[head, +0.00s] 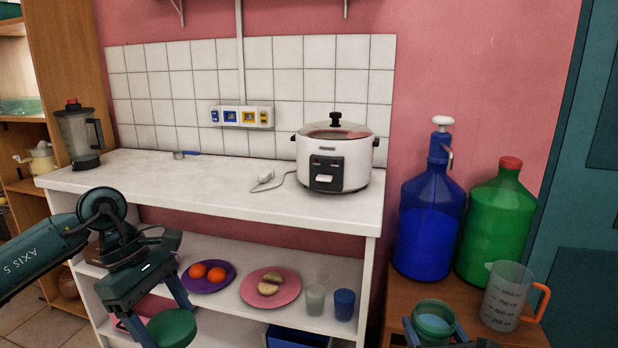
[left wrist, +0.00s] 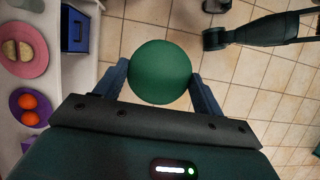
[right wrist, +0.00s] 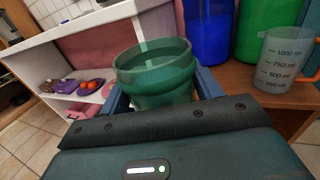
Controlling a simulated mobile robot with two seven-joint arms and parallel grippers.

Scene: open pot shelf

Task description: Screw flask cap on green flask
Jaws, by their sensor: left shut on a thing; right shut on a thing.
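The flask cap (head: 172,329), a round dark green piece, is between the fingers of my left gripper (head: 158,318) at the lower left of the head view. The left wrist view shows the cap (left wrist: 160,72) held between both fingers. The green flask (right wrist: 155,72), a ribbed translucent cup with its mouth open and facing up, is held between the fingers of my right gripper (right wrist: 163,90). In the head view the flask (head: 435,322) is at the bottom edge, in front of the wooden cabinet. Cap and flask are far apart.
The white shelf unit (head: 230,200) bears a rice cooker (head: 334,160), plates and cups. A measuring jug (head: 505,296), a blue bottle (head: 428,225) and a green bottle (head: 497,220) stand on the wooden cabinet by the right gripper. Open floor lies below the left gripper.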

